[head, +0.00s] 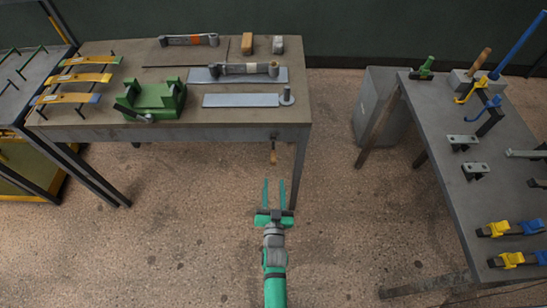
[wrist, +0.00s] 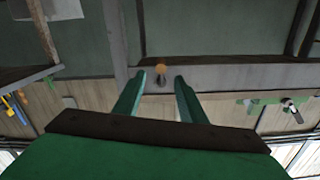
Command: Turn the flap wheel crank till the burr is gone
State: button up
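A small crank with a wooden handle (head: 273,156) hangs at the front edge of the left bench, near its right corner; I cannot tell if it is the flap wheel's. Its knob (wrist: 160,67) shows orange-brown in the wrist view, beyond and between my fingertips. My green gripper (head: 273,188) is open and empty, below the crank in the head picture and apart from it. Its two fingers also show spread in the wrist view (wrist: 160,84). I cannot make out a flap wheel or a burr.
The left bench (head: 75,118) carries a green vise (head: 150,98), a flat grey bar (head: 240,100), a wooden block (head: 247,44) and yellow strips (head: 80,77). The right bench (head: 440,125) holds yellow-and-blue clamps (head: 510,228) and small brackets.

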aim_at(273, 158)
jog(key=w, duration=1.3)
jog(key=shift+a+r, duration=0.1)
jog(key=shift+s, duration=0.1)
grip_shut()
